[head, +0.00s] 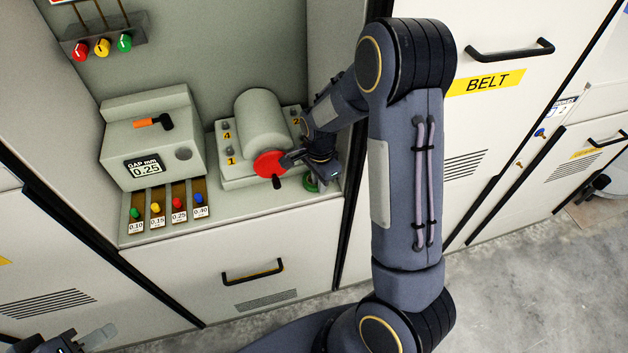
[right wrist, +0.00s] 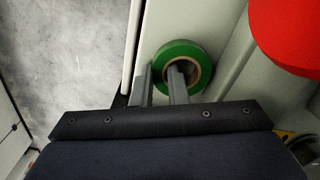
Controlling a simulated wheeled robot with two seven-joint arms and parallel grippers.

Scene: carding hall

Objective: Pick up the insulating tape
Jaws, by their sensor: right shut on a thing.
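The insulating tape is a green roll (head: 311,186) with a brown core, at the right end of the machine's shelf. In the right wrist view the tape (right wrist: 190,50) lies at my fingertips. My right gripper (right wrist: 161,78) is shut on the ring of the tape, one finger in its hole and the other outside its left edge. In the head view my right gripper (head: 316,176) is above the tape and hides part of it. My left gripper (head: 98,337) is at the bottom left edge, away from the tape; its jaw opening is not clear.
A red disc (head: 268,163) with a dark handle is close left of my right gripper, on a grey motor housing (head: 262,118). A gap gauge box (head: 150,140) with an orange-handled tool (head: 148,122) stands further left. Coloured gauges (head: 168,207) sit in front. A cabinet wall borders the shelf on the right.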

